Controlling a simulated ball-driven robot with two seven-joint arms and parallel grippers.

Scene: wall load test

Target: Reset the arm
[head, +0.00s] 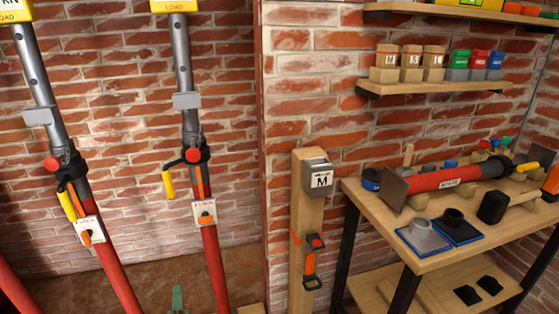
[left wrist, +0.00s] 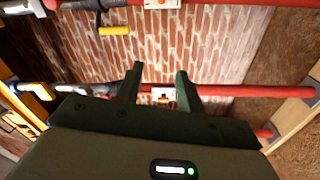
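My left gripper (head: 177,298) shows only as a small green tip at the bottom edge of the head view, in front of the brick wall's foot. In the left wrist view its two dark green fingers (left wrist: 160,74) stand apart with nothing held between them. Beyond the fingers is a red prop tube with a white plate (left wrist: 164,96). I cannot tell how far the fingers are from that tube. My right gripper is in neither view.
Two leaning red and grey props, left (head: 112,265) and right (head: 214,265), stand against the wall. A workbench (head: 440,262) with a red prop and tools stands right. Shelves (head: 440,87) hang above.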

